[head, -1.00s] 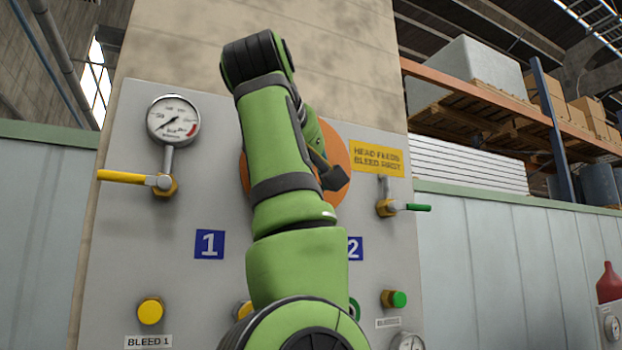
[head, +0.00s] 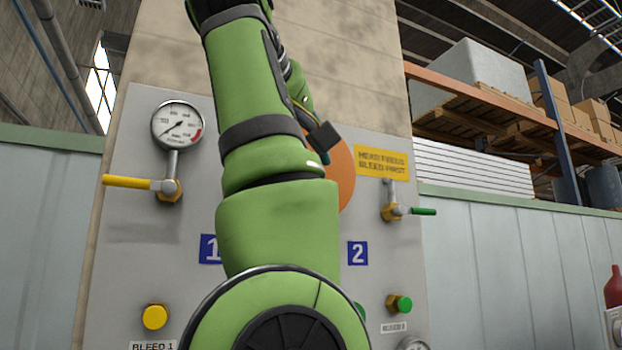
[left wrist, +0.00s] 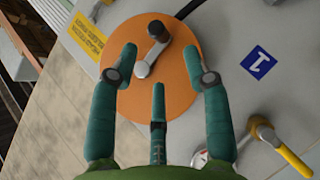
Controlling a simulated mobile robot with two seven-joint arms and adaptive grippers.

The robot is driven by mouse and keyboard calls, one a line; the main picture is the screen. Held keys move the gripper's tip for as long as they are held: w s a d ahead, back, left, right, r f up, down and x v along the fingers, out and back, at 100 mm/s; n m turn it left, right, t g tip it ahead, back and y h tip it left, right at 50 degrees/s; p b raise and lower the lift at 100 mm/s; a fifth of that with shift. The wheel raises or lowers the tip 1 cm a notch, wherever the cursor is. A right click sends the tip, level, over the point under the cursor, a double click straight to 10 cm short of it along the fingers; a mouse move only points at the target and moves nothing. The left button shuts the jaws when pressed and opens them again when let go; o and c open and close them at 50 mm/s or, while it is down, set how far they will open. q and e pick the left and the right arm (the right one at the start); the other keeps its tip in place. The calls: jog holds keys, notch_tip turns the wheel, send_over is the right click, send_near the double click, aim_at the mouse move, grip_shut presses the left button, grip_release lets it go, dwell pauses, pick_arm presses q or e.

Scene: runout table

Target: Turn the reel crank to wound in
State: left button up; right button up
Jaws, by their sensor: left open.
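The reel is an orange disc (left wrist: 178,88) on a grey panel. Its grey crank arm (left wrist: 150,54) runs between a joint near the disc's middle and a dark-topped end (left wrist: 156,29) near the rim. My left gripper (left wrist: 160,64) is open and empty, its teal fingers spread in front of the disc. The crank shows beyond and between the fingertips; I cannot tell whether any finger touches it. My right gripper is not in view.
The panel (head: 130,225) carries a gauge (head: 178,125), a yellow lever (head: 128,182) left of the disc, a green-handled valve (head: 395,211) right of it, and yellow (head: 154,317) and green (head: 402,304) knobs below. A yellow sign (head: 382,163) is at upper right.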

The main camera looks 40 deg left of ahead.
pick_arm(q)
jog(key=shift+v, duration=1.95)
